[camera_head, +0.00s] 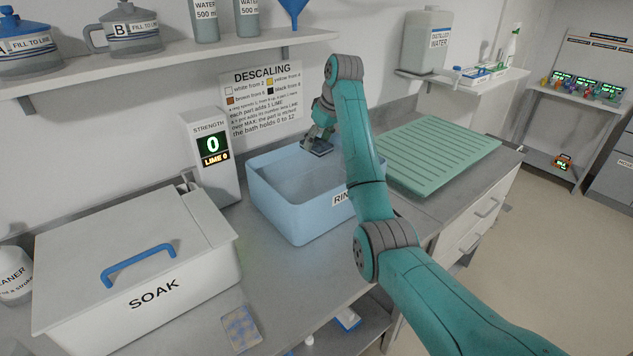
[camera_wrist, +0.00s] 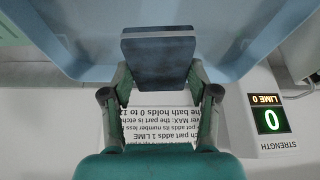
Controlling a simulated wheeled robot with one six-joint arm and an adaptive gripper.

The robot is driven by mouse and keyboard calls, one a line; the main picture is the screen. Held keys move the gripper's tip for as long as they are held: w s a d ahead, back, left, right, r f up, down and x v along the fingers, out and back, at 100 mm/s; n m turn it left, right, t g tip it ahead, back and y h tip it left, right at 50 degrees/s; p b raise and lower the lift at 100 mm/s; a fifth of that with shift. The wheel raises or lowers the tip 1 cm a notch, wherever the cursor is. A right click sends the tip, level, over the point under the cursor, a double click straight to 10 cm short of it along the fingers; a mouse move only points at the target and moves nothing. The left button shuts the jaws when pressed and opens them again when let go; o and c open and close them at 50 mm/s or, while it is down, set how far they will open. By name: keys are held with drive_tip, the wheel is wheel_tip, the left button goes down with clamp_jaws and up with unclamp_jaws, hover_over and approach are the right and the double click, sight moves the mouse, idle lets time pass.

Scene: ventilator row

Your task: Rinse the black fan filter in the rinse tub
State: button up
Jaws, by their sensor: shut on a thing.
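My gripper (camera_head: 322,133) is shut on a dark, block-shaped filter (camera_head: 316,149), which also shows between the fingers in the wrist view (camera_wrist: 158,62). The filter looks black to dark blue-grey, with a paler edge along its top. The rinse tub (camera_head: 288,208) is light blue, open-topped and labelled RIN..., the rest of the label being hidden by my arm. The filter is over the far right part of the tub, near its back rim. I cannot tell whether it is below rim height or touching water.
A closed SOAK box (camera_head: 75,285) with a blue handle stands to the left. A green ribbed rack (camera_head: 440,150) lies right of the tub. A shelf (camera_head: 180,60) with jugs and bottles overhangs the back.

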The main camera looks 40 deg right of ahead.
sight(318, 143)
drive_tip(key=shift+r, duration=0.1)
drive_tip(key=shift+r, duration=1.9)
